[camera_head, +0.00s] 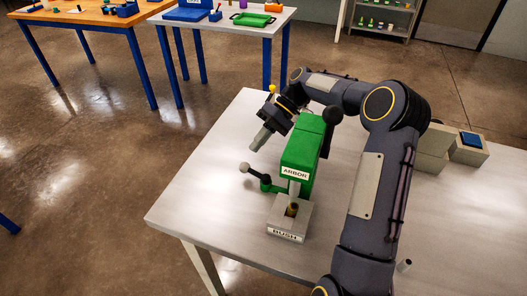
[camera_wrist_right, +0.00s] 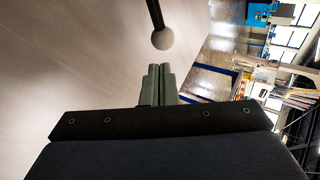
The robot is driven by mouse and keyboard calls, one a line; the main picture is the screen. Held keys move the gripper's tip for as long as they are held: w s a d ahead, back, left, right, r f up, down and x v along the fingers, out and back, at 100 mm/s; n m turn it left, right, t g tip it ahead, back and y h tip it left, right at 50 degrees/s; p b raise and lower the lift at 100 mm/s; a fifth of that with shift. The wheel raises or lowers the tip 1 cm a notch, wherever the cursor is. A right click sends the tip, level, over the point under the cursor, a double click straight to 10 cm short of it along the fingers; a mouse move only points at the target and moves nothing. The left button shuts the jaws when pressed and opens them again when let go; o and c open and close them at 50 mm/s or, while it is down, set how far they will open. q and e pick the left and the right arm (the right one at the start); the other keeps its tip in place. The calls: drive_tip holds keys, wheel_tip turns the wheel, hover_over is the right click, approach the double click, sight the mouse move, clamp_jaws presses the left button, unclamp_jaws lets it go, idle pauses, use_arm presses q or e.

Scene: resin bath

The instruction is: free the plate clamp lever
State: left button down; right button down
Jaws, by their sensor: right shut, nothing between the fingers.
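A green press (camera_head: 303,147) labelled ARBOR stands on the table, above a grey base block (camera_head: 290,215) labelled BUSH. A dark lever with a pale ball knob (camera_head: 245,167) sticks out on the left of the press from a green bracket (camera_head: 269,184). This looks like the clamp lever. In the right wrist view a dark rod with a pale ball (camera_wrist_right: 162,39) shows just beyond the fingertips, apart from them in the picture. My right gripper (camera_head: 257,144) is shut and empty, left of the press head and above the knob. It also shows in the right wrist view (camera_wrist_right: 159,70). My left gripper is out of view.
A dark ball (camera_head: 333,115) shows at the press's right side, near my right arm. Grey-beige blocks (camera_head: 432,148) and a box with a blue top (camera_head: 470,143) sit at the table's right. The front-left table surface (camera_head: 205,190) is clear.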

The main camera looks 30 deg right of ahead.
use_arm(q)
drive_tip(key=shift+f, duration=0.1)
use_arm(e)
drive_tip(key=v, duration=0.4)
drive_tip(key=shift+d+r, duration=0.1)
drive_tip(key=shift+d, duration=0.1)
